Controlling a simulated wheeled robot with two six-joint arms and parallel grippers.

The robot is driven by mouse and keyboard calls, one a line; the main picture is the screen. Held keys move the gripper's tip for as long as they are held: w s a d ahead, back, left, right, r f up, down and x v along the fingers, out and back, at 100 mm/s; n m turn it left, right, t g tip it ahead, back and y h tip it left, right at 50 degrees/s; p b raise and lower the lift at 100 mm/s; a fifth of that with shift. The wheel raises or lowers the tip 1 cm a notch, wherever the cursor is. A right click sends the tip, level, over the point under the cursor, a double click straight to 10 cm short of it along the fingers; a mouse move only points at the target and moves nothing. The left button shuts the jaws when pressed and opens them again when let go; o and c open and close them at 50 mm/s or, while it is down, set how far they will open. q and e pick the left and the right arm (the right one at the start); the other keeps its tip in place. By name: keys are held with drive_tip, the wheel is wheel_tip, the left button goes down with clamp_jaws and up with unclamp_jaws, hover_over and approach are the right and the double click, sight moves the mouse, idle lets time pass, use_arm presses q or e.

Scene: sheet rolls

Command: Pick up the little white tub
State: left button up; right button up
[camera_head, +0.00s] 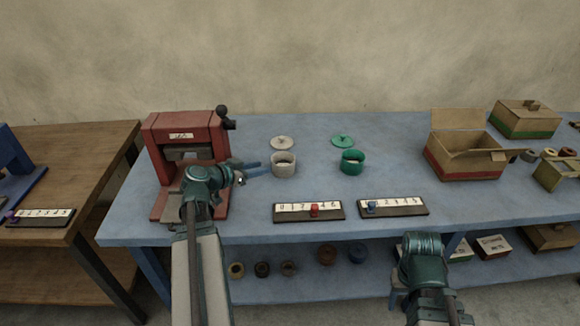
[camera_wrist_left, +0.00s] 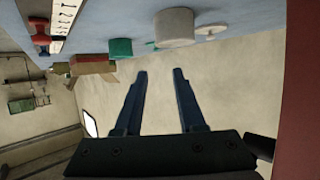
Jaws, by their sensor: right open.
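The little white tub (camera_head: 284,165) stands upright and open-topped on the blue bench. Its pale lid (camera_head: 282,143) lies behind it. In the left wrist view the tub (camera_wrist_left: 174,27) appears beyond and above the fingertips. My left gripper (camera_head: 258,168) is open and empty, just left of the tub, with its blue fingers pointing towards it. The left wrist view shows the fingers (camera_wrist_left: 160,74) apart with nothing between them. My right gripper (camera_head: 397,284) is low at the bench's front edge, away from the tub; its fingers are mostly hidden behind the wrist.
A red press (camera_head: 185,135) stands left of the tub, behind my left wrist. A green tub (camera_head: 352,162) with its lid (camera_head: 343,140) stands to the right. Two number strips (camera_head: 309,211) (camera_head: 393,206) lie in front. An open cardboard box (camera_head: 466,160) is farther right.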

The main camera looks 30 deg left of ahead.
use_arm(q)
drive_tip(key=b+x, duration=0.2)
drive_tip(key=x, duration=0.5)
drive_tip(key=shift+w+f+b, duration=0.15)
drive_tip(key=shift+f+b, duration=0.1)
drive_tip(key=shift+b, duration=0.15)
drive_tip(key=shift+w+d+f, duration=0.1)
drive_tip(key=shift+w+d, duration=0.15)
drive_tip(key=shift+w, duration=0.2)
drive_tip(key=shift+w+d+f+b, duration=0.15)
drive_tip(key=shift+w+f+b, duration=0.25)
drive_tip(key=shift+b, duration=0.1)
drive_tip(key=b+x, duration=0.1)
drive_tip(key=x, duration=0.3)
drive_tip(key=shift+d+f+b, duration=0.15)
drive_tip(key=shift+d+b, duration=0.05)
drive_tip(key=shift+b, duration=0.2)
drive_tip(key=shift+s, duration=0.1)
clamp_jaws()
